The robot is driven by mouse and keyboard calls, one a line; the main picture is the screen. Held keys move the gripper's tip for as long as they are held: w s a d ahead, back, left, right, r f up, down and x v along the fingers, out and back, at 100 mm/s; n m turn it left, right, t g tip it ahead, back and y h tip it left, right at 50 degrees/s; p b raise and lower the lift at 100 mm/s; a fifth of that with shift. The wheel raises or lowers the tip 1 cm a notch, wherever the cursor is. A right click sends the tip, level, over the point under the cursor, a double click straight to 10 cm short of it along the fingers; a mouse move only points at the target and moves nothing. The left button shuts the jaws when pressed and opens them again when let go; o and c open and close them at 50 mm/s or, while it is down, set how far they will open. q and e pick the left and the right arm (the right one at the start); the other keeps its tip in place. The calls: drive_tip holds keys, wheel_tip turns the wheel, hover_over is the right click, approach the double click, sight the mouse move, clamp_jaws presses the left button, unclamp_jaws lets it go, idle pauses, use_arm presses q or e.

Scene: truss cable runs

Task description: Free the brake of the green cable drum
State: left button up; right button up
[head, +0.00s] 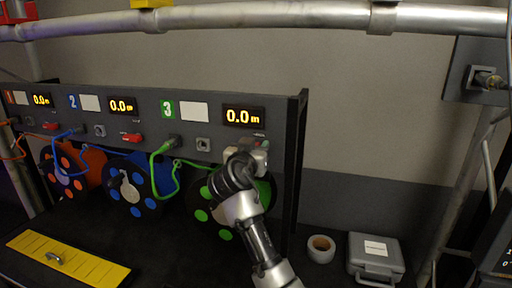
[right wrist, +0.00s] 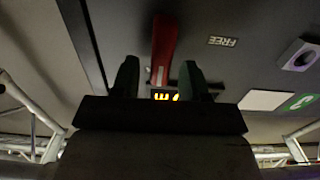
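The green cable drum (head: 226,236) hangs under section 3 of the dark panel, partly hidden by my right arm. A green cable (head: 154,172) runs from a plug in the panel to it. The red brake lever (right wrist: 163,48) shows in the right wrist view, upright in the picture, with a FREE label (right wrist: 222,41) beside it. My right gripper (right wrist: 159,78) is open, its two dark fingers on either side of the lever's line with gaps showing. In the head view my right gripper (head: 262,147) is at the panel below the 3 display and covers most of the lever. My left gripper is out of view.
Blue drum (head: 124,205) and orange drum (head: 54,178) hang to the left, with red levers (head: 132,138) above. A yellow strip (head: 70,262), small round container (head: 321,249) and grey case (head: 375,258) lie on the bench. A metal truss tube (head: 270,16) crosses above.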

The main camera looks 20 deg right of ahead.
clamp_jaws()
drive_tip(key=shift+n, duration=0.3)
drive_tip(key=shift+a, duration=0.1)
drive_tip(key=n, duration=0.2)
drive_tip(key=shift+w+a+n, duration=0.2)
drive_tip(key=shift+n, duration=0.2)
drive_tip(key=n+p, duration=0.1)
drive_tip(key=n, duration=0.3)
drive_tip(key=a+f+n+p, duration=0.1)
drive_tip(key=n, duration=0.4)
drive_tip(key=w+f+n+p, duration=0.1)
drive_tip(key=n+p, duration=0.1)
drive_tip(key=n, duration=0.3)
drive_tip(key=shift+a+f, duration=0.2)
drive_tip(key=shift+a, duration=0.05)
drive_tip(key=shift+f+n, duration=0.1)
drive_tip(key=shift+n, duration=0.3)
